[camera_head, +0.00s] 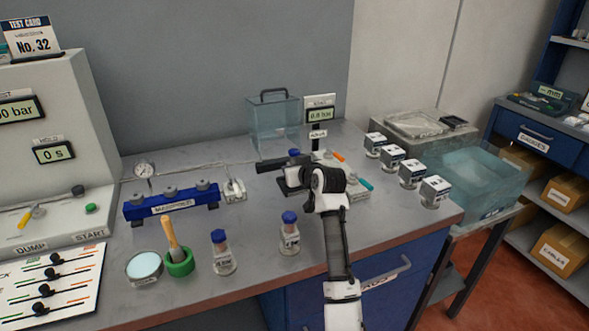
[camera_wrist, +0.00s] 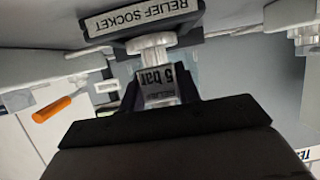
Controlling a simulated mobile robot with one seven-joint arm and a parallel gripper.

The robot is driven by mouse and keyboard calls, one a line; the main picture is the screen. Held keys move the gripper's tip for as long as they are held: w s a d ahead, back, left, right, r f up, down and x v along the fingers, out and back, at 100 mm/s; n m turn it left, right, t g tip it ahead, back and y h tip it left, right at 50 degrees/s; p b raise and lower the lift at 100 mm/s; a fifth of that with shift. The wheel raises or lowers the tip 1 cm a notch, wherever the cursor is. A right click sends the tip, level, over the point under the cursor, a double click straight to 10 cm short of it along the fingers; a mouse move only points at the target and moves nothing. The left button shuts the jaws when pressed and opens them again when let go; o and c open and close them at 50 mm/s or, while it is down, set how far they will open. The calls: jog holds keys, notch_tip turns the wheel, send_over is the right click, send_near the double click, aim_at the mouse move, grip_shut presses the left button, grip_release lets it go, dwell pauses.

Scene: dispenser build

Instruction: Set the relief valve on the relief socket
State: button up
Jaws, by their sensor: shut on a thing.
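The valve's pale ribbed end (camera_wrist: 152,43) meets the dark relief socket (camera_wrist: 190,22), whose white label reads "RELIEF SOCKET". I cannot tell whether the valve is fully seated. In the head view my gripper (camera_head: 283,172) is at the back middle of the bench, by a blue cap (camera_head: 294,153). My arm and gripper hide most of the socket there.
The blue manifold (camera_head: 172,202) is left of my gripper; several labelled cube-topped parts (camera_head: 411,174) stand to the right. A clear box (camera_head: 272,122) is behind. An orange-handled tool (camera_wrist: 52,108) lies nearby.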

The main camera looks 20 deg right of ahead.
jog(key=shift+f+b, duration=0.3)
jog(key=shift+f, duration=0.2)
jog(key=o, duration=0.9)
jog(key=shift+p+v, duration=1.55)
jog(key=shift+v, duration=3.85)
jog(key=shift+s, duration=0.15)
